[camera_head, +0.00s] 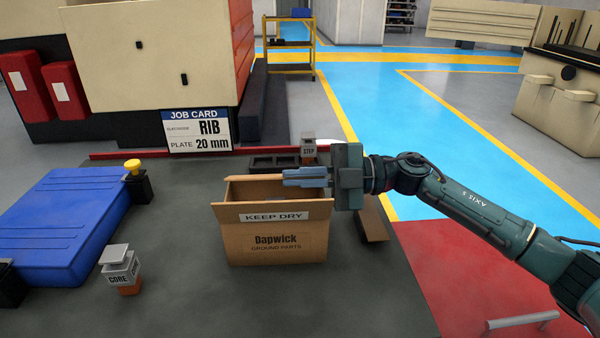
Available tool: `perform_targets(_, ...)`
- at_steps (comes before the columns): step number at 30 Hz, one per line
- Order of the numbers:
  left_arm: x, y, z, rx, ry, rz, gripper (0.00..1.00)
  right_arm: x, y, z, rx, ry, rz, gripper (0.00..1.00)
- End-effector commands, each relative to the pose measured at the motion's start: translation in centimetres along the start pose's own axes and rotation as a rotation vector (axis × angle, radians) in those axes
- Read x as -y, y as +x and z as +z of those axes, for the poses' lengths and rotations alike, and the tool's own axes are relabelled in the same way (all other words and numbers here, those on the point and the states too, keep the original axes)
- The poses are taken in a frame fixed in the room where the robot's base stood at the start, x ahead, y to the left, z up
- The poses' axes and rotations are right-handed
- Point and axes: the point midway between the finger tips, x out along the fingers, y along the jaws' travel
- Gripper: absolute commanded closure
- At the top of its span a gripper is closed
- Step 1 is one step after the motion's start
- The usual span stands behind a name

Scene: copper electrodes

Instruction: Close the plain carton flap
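The open brown carton (276,243) stands on the dark table, printed "Dapwick Ground Parts". A flap with a "KEEP DRY" label (273,216) is at its front. A plain, lighter strip (250,178) runs along its back edge; I cannot tell whether it is the plain flap or the wall's rim. My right gripper (305,177) reaches in from the right over the carton's back right part, fingers pointing left. The fingers look together with nothing visible between them. They hide part of the back edge; contact is unclear. My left gripper is out of view.
A blue case (65,222) and a small "CORE" block (121,268) are left of the carton. A "STEP" block (308,150) and black tray (272,163) stand behind. A brown piece (374,222) is at right. The table's front is clear.

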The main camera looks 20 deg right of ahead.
Motion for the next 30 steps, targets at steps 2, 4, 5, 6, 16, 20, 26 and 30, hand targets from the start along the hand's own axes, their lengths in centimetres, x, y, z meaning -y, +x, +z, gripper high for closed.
perform_targets(2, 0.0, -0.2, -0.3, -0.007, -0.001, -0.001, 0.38, 0.1, 0.0, 0.0, 0.001, -0.014, 0.0, 1.0)
perform_targets(4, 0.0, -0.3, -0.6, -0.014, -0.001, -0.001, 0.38, 0.1, 0.0, 0.0, 0.001, -0.014, 0.0, 1.0)
perform_targets(5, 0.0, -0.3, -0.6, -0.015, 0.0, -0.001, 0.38, 0.1, 0.0, 0.0, 0.001, -0.013, 0.0, 1.0)
perform_targets(6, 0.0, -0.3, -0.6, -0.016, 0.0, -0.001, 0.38, 0.1, 0.0, 0.0, 0.001, -0.013, 0.0, 1.0)
perform_targets(16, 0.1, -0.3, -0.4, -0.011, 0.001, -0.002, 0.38, 0.1, 0.0, 0.0, 0.001, -0.011, 0.0, 0.82)
perform_targets(20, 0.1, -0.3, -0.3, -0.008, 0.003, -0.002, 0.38, 0.0, 0.0, 0.0, 0.001, -0.01, 0.0, 0.82)
perform_targets(26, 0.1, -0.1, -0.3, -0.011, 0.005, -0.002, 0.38, 0.1, -1.3, 0.1, 0.004, -0.009, 0.0, 0.82)
perform_targets(30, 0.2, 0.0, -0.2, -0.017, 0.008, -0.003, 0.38, 0.2, -4.0, 0.2, 0.006, -0.008, -0.001, 0.82)
